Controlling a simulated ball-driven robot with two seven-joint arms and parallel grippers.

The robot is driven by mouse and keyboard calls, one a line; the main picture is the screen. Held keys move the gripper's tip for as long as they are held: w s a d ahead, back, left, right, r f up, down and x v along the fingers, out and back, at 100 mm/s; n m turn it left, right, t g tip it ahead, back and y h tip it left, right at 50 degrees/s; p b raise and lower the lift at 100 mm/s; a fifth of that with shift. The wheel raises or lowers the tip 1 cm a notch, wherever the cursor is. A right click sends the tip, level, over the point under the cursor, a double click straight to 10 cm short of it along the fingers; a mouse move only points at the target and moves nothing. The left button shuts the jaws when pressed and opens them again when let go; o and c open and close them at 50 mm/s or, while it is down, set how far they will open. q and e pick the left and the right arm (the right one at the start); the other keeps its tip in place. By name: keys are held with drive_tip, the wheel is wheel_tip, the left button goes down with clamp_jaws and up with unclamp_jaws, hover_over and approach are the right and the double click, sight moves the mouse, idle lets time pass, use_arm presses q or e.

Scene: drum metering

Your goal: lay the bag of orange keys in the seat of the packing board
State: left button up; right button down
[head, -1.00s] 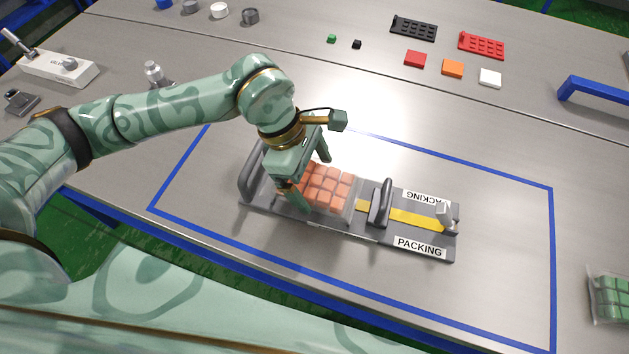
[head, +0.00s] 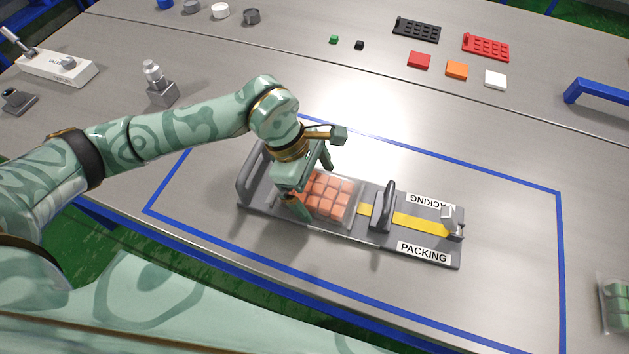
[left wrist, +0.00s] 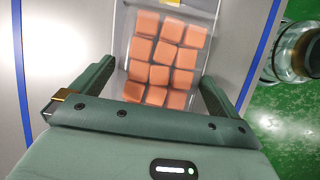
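The clear bag of orange keys (head: 330,193) lies flat at the left part of the grey packing board (head: 366,233), within its seat area. I cannot tell whether it rests fully on the seat floor. My left gripper (head: 316,189) points down over the bag, one finger at each long side. In the left wrist view the fingers (left wrist: 158,78) flank the bag (left wrist: 165,45), at its clear edges, with its orange keys between them. The gripper hides the bag's left end. My right gripper is not in view.
A dark upright handle (head: 384,207) and a grey clamp (head: 453,222) stand on the board, right of the bag. Blue tape (head: 450,168) frames the area. A bag of green keys (head: 616,305) lies far right. Bare table surrounds the board.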

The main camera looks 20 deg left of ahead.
use_arm(q)
drive_tip(key=p+v, duration=0.2)
drive_tip(key=v, duration=1)
drive_tip(key=shift+p, duration=0.35)
